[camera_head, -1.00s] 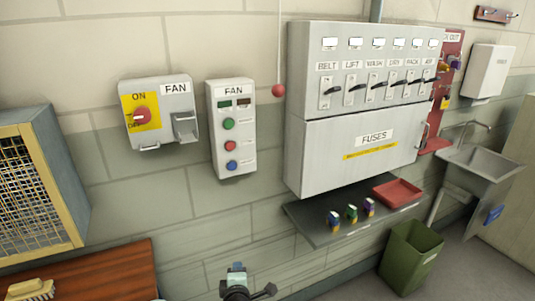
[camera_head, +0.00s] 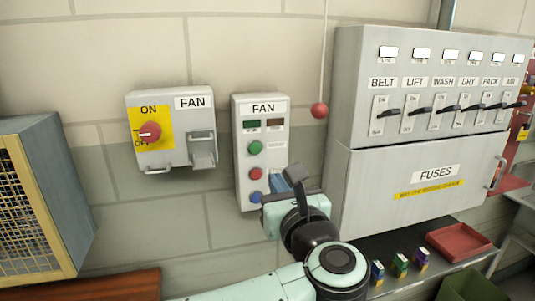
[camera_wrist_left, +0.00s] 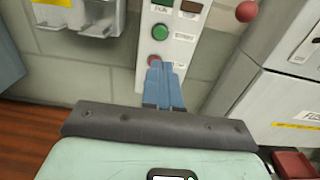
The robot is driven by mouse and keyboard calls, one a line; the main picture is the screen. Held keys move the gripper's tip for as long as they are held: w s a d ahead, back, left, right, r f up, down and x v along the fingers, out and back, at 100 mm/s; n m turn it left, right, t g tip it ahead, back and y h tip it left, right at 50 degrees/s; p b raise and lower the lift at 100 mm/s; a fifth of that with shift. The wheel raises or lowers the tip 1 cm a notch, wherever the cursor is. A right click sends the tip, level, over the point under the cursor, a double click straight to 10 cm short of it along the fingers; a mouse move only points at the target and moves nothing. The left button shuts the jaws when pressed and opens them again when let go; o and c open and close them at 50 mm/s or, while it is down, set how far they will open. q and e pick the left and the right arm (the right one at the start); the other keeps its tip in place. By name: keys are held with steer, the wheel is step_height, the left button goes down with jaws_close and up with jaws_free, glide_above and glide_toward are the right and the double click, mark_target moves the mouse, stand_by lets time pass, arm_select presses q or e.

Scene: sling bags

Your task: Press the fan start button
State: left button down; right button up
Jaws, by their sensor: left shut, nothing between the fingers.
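The grey FAN button panel (camera_head: 262,110) hangs on the wall with a green button (camera_head: 255,148), a red button (camera_head: 255,173) and a blue button (camera_head: 256,197) below two small display windows. The green button also shows in the left wrist view (camera_wrist_left: 160,32), beside a small label. My left gripper (camera_head: 281,180) is shut and empty, in front of the lower right part of the panel. In the left wrist view its blue fingertips (camera_wrist_left: 157,68) overlap the red button, below the green one. Contact cannot be told. My right gripper is not in view.
A FAN isolator box (camera_head: 172,130) with a red rotary knob is left of the panel. A red ball on a cord (camera_head: 319,110) hangs to its right, before the large fuse cabinet (camera_head: 365,185). A mesh-fronted cabinet (camera_head: 50,190) is at far left.

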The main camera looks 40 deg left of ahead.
mark_target(256, 149)
arm_select(q)
steer(key=p+x, duration=0.3)
steer(key=x, duration=1.1)
steer(key=shift+f, duration=0.1)
